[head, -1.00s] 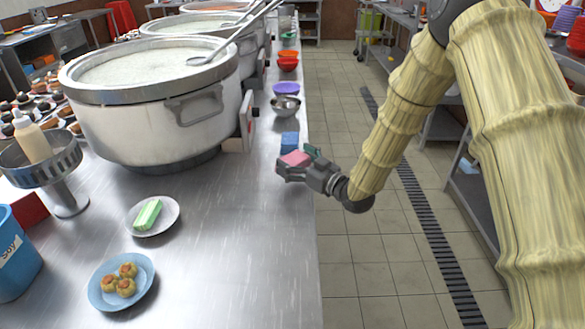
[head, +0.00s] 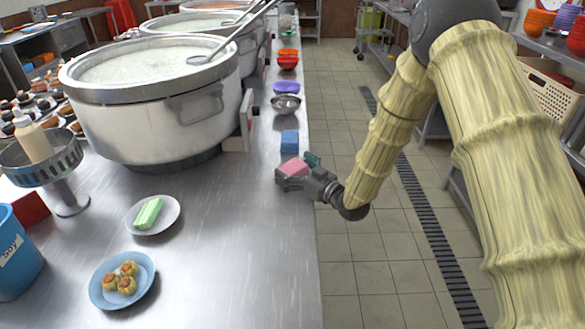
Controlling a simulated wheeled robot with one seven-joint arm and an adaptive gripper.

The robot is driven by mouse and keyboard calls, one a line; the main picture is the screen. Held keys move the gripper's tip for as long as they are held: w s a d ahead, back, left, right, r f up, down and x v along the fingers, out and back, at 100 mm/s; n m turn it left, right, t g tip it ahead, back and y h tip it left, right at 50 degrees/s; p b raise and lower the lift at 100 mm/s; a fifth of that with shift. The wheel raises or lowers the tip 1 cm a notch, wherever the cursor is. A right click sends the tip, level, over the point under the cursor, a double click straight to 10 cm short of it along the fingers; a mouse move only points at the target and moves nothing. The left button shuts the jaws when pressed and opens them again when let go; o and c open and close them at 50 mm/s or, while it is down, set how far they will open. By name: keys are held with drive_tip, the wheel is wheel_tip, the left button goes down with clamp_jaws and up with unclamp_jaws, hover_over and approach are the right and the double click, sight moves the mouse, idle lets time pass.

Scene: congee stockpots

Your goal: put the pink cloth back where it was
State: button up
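The pink cloth (head: 294,167) is a small folded block near the right edge of the steel counter. My gripper (head: 297,172) reaches in from the right and is shut on it, one grey finger on the near side and a dark green fingertip on the far side. Whether the cloth touches the counter or hangs just above it, I cannot tell. A blue folded block (head: 290,141), perhaps another cloth, lies just behind the pink one, with a small gap between them.
Large congee pots (head: 150,125) fill the counter's left side. A metal bowl (head: 286,105), a purple bowl (head: 286,87) and red bowls (head: 288,62) line the right edge behind. A green item on a plate (head: 167,225) and a blue plate (head: 101,294) stand nearer. The counter's near right is clear.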

drive_tip(key=shift+r, duration=0.2)
drive_tip(key=v, duration=1.2)
drive_tip(key=shift+b, duration=0.45)
